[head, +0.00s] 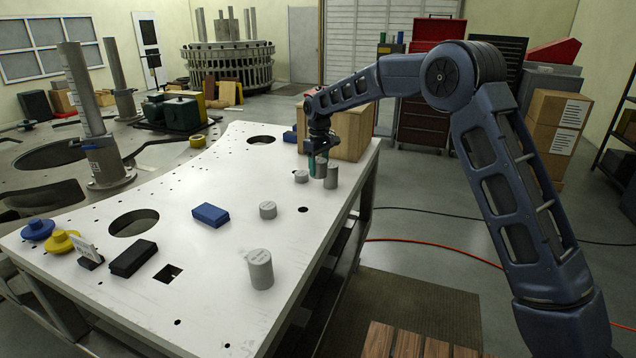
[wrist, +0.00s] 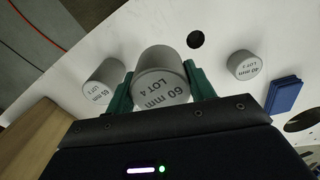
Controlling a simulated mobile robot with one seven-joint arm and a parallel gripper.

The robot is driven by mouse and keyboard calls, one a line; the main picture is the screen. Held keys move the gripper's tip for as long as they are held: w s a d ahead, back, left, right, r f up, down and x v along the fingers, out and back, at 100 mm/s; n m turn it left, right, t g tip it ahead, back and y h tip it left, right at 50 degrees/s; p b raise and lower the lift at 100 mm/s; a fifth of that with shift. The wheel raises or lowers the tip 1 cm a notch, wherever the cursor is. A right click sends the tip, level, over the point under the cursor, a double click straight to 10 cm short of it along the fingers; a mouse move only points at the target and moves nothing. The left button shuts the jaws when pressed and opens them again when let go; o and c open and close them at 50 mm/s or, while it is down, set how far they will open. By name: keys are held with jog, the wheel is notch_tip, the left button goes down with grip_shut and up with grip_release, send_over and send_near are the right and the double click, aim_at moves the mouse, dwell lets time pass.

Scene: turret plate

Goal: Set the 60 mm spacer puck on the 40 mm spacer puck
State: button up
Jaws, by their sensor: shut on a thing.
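My gripper (head: 318,160) is shut on the 60 mm spacer puck (wrist: 161,75), a grey cylinder marked "60 mm LOT 4". The green fingers clasp its two sides in the wrist view. In the head view the held puck (head: 320,170) is low over the far right of the white plate; I cannot tell whether it touches. A short grey puck (head: 267,209) stands mid-plate; in the wrist view its label (wrist: 243,65) looks like 40 or 30 mm, the first digit unclear. Another short puck (head: 301,176) stands just left of my gripper, its label unreadable.
A taller 65 mm puck (head: 331,176) stands close beside the held one. Another tall puck (head: 260,268) is near the front edge. A blue block (head: 211,214) lies left of the mid-plate puck. The plate has several holes.

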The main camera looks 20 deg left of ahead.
aim_at(318, 160)
notch_tip(318, 160, up, 8)
jog(key=shift+f, duration=0.1)
jog(key=shift+a+r, duration=0.15)
jog(key=shift+r, duration=0.2)
jog(key=shift+s+a, duration=0.25)
jog(key=shift+s, duration=0.1)
jog(key=s+a+f, duration=0.7)
jog(key=s+a, duration=0.5)
jog(key=s, duration=0.2)
jog(key=shift+w+a+f, duration=0.1)
jog(key=shift+w+f, duration=0.05)
jog(key=shift+f, duration=1.85)
jog(key=shift+w+a+f, duration=0.1)
jog(key=shift+f, duration=1.85)
jog(key=shift+f, duration=0.1)
jog(key=o, duration=1.4)
